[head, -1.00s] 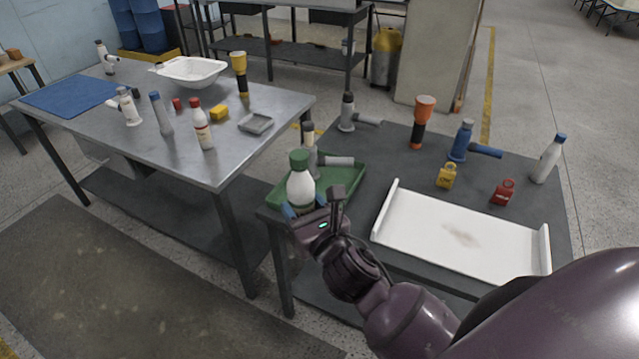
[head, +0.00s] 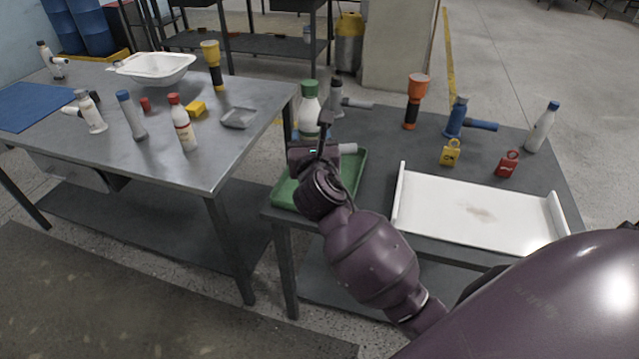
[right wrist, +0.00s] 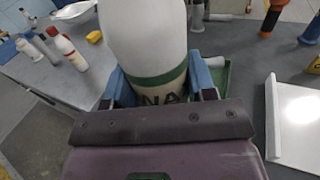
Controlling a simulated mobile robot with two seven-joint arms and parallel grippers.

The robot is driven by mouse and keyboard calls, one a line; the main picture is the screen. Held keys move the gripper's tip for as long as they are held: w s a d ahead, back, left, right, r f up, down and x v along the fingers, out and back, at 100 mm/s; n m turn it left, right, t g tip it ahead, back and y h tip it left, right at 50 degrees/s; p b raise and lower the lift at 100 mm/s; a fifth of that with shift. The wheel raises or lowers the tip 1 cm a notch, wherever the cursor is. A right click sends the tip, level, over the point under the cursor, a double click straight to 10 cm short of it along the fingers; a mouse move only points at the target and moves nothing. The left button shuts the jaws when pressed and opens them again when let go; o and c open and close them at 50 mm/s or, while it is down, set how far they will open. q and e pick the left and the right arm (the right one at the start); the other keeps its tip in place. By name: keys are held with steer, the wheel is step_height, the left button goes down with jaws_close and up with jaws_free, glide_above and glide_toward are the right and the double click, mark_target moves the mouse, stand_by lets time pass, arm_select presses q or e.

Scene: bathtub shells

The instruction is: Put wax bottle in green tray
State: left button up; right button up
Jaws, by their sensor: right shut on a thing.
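The wax bottle, a white bottle with a green cap and green band (head: 308,104), is upright between the blue fingers of my right gripper (head: 310,136). In the right wrist view the bottle (right wrist: 145,35) fills the space between the fingers (right wrist: 160,80), and its label is partly hidden. My right gripper is shut on it. The green tray (head: 283,192) lies on the near left part of the dark table. The gripper and bottle appear above or over the tray's far part; the exact height is unclear. My left gripper is out of view.
A grey-handled tool (head: 347,149) shows at the tray, partly hidden by my gripper. Another grey tool (head: 337,98) stands behind. A white shelf-like tray (head: 480,212) lies to the right. Orange torch (head: 414,103), padlocks and a blue-capped bottle (head: 541,128) stand farther back.

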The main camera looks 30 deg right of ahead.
steer(key=w+d+m+g+h+b, duration=0.2)
steer(key=w+d+m+g+h, duration=0.1)
steer(key=d+h, duration=0.15)
step_height(320, 180, down, 19)
steer(key=b, duration=0.7)
steer(key=shift+w+d, duration=0.1)
steer(key=shift+d, duration=0.05)
steer(key=shift+f, duration=0.3)
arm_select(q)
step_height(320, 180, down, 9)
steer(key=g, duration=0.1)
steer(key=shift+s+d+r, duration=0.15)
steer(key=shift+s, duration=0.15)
arm_select(e)
steer(key=shift+r, duration=0.15)
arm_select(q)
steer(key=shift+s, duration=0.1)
arm_select(e)
steer(key=o, duration=1)
steer(key=shift+f, duration=0.2)
